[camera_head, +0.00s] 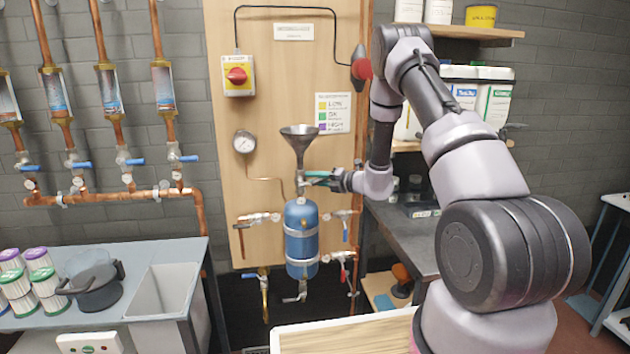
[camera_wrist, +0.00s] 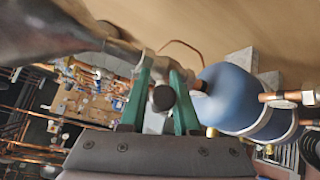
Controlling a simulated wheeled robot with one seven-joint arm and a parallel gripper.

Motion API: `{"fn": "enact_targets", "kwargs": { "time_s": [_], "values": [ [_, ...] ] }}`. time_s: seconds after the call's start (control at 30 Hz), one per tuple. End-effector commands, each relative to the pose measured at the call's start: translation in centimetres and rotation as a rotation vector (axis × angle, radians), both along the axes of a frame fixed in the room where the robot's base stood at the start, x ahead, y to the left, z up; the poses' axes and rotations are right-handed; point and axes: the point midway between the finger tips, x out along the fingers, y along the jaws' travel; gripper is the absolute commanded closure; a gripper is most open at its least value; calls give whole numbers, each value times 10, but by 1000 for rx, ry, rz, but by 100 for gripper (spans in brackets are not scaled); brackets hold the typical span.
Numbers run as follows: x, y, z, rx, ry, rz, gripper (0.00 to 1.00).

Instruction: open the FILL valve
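A steel funnel (camera_head: 299,133) stands above the blue tank (camera_head: 301,238) on the wooden panel. The FILL valve (camera_head: 300,183) appears to be the fitting between them; its label is not readable. My gripper (camera_head: 312,178) is at this fitting, reaching in from the right. In the wrist view its two green fingers (camera_wrist: 163,95) stand apart. A dark round knob (camera_wrist: 163,98) with a pale grey part behind it shows between them. Whether the fingers touch it cannot be told. The funnel (camera_wrist: 60,28) is at upper left there, and the tank (camera_wrist: 232,95) is at right.
A pressure gauge (camera_head: 244,142) and a red rotary switch (camera_head: 237,75) are on the panel left of the funnel. Side valves with a red handle (camera_head: 343,256) and blue handle (camera_head: 345,232) sit right of the tank. A workbench (camera_head: 410,240) stands at right.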

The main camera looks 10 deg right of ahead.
Motion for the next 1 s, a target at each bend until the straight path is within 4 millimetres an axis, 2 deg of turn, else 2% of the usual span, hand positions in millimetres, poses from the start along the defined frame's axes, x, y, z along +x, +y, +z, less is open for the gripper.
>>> {"fn": "enact_targets", "kwargs": {
  "time_s": [0.33, 0.47, 0.8, 1.0],
  "values": [
    [0, 0, 0, 1, 0, 0, 47],
    [-6, -7, 1, 2, 1, -2, 47],
    [-50, -53, 11, 1, 0, -4, 47],
    [-70, -72, 14, 1, 1, -3, 47]
  ]
}}
